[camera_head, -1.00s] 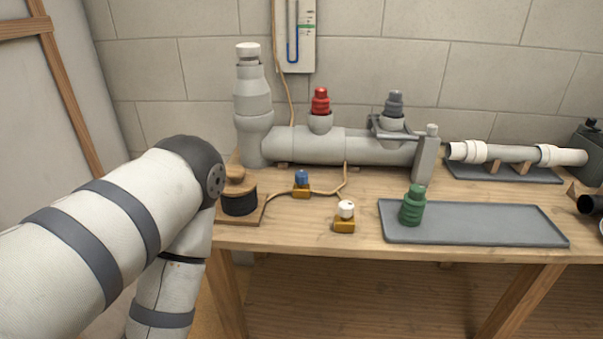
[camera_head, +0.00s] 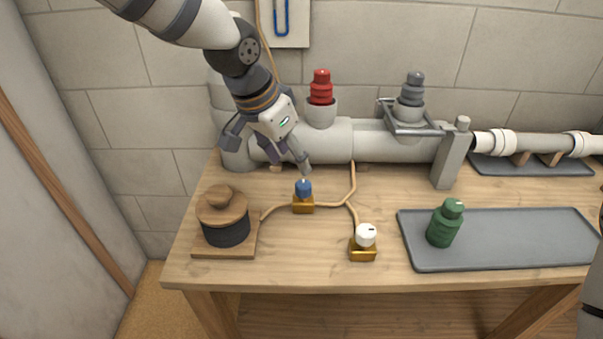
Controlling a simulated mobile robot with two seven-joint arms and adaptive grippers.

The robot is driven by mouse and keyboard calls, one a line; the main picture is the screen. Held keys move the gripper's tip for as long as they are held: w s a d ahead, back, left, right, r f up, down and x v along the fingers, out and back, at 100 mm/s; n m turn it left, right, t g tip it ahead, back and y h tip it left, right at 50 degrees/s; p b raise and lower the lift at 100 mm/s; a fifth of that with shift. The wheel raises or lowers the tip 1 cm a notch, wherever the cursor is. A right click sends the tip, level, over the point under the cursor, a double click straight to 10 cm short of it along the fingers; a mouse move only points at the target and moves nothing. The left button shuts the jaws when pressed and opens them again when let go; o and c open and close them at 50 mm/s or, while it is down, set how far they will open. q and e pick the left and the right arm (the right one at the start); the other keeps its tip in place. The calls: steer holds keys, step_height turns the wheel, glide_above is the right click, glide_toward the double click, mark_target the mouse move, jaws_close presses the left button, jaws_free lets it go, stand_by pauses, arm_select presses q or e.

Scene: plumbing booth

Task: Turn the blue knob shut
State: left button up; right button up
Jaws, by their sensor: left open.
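The blue knob (camera_head: 303,188) sits upright on a small brass valve body (camera_head: 303,206) on the table, where thin tan pipes run to it. A mark on top of the knob is too small to read. My left gripper (camera_head: 268,150) is open and empty, just above and behind the blue knob, tilted down. Its right finger ends close above the knob; I cannot tell whether it touches. My right gripper is out of view.
A white-capped brass valve (camera_head: 364,238) stands front right of the knob. A wood-lidded black pot (camera_head: 225,222) is at left. A grey pipe (camera_head: 375,140) with a red fitting (camera_head: 321,88) runs behind. A green fitting (camera_head: 445,222) stands on a grey tray (camera_head: 520,240).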

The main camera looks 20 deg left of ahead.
mark_target(303, 184)
arm_select(q)
steer(key=b+x, duration=0.1)
steer(key=x, duration=0.7)
steer(key=shift+f, duration=0.15)
steer(key=shift+w+f, duration=0.15)
steer(key=shift+f, duration=0.1)
steer(key=c, duration=1.2)
